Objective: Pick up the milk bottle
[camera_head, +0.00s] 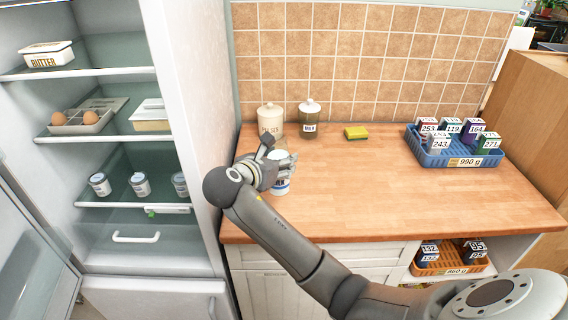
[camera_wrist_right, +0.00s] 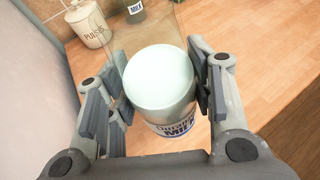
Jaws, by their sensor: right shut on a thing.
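The milk bottle (camera_head: 283,186) is white with blue lettering. It stands upright at the left end of the wooden counter, partly hidden by my gripper in the head view. My right gripper (camera_head: 278,160) is shut on it. In the right wrist view the fingers of my right gripper (camera_wrist_right: 163,90) press on both sides of the bottle (camera_wrist_right: 160,80), whose pale round top faces the camera. I cannot tell whether its base touches the counter. My left gripper is not in view.
On the wooden counter (camera_head: 400,205), a cream jar (camera_head: 270,120), a jar labelled MILK (camera_head: 309,122) and a yellow-green sponge (camera_head: 355,132) stand behind. A blue basket (camera_head: 440,155) of boxes is at right. An open fridge (camera_head: 180,90) borders the left. The middle counter is clear.

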